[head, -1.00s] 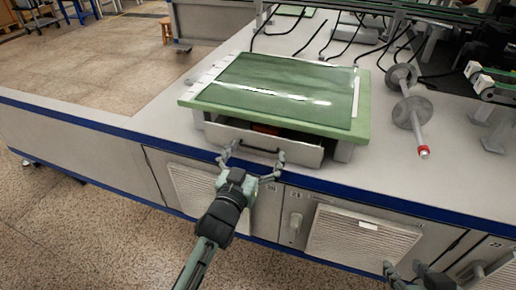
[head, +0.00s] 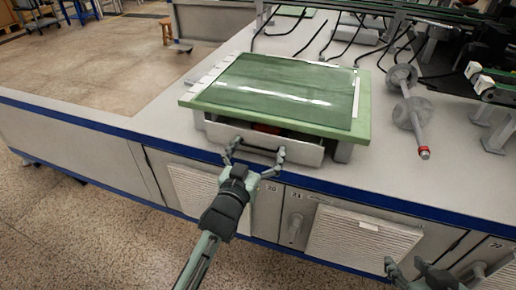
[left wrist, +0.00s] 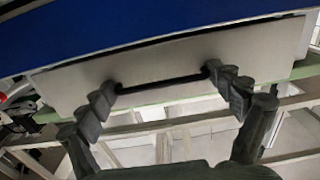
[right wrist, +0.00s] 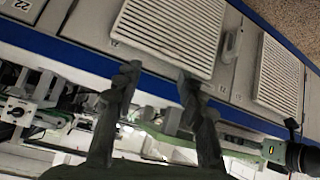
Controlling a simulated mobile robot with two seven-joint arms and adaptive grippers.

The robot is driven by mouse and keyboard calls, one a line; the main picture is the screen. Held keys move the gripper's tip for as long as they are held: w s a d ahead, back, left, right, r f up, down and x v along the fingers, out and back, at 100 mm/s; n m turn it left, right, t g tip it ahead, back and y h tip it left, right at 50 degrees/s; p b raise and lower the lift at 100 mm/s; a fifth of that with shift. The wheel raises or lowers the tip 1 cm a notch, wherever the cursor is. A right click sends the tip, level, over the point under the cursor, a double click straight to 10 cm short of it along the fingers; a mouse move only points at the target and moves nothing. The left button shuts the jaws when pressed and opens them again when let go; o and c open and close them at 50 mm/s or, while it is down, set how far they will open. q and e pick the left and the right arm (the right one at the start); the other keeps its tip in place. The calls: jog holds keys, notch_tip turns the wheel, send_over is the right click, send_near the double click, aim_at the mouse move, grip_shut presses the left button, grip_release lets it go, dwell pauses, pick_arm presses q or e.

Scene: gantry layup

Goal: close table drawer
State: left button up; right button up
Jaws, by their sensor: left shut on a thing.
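The table drawer (head: 302,153) is a pale grey box front with a black bar handle (head: 258,150), under a green-topped unit on the workbench. It stands partly open; a dark gap with something orange-red inside shows above its front. My left gripper (head: 255,157) is shut on the handle, one finger at each end of the bar. The left wrist view shows the drawer front (left wrist: 150,65) and handle (left wrist: 162,84) between the fingers. My right gripper (head: 404,268) is at the lower right in the head view, away from the drawer. In the right wrist view its fingers are apart and empty.
The green top (head: 285,90) overhangs the drawer. The blue bench edge (head: 360,197) runs below it, above cabinet doors with ribbed panels (head: 350,238). A metal shaft with discs (head: 412,112) lies to the right on the bench, with black cables behind.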

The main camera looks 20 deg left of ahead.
pick_arm(q)
jog(key=w, duration=0.3)
jog(key=shift+d, duration=0.15)
jog(key=shift+o, duration=0.2)
jog(key=shift+w, duration=0.3)
jog(key=shift+r, duration=0.1)
pick_arm(e)
jog(key=shift+s+d+f+g, duration=0.4)
jog(key=shift+s+d, duration=0.1)
jog(key=shift+s, duration=0.05)
pick_arm(q)
jog(key=o, duration=1.4)
jog(key=shift+c, duration=0.2)
jog(key=shift+w, duration=0.1)
jog(key=shift+s, duration=0.2)
jog(key=s, duration=1.1)
jog(key=shift+s+a, duration=0.2)
jog(key=shift+s, duration=0.15)
pick_arm(e)
jog(key=shift+w+a, duration=0.1)
jog(key=shift+w, duration=0.05)
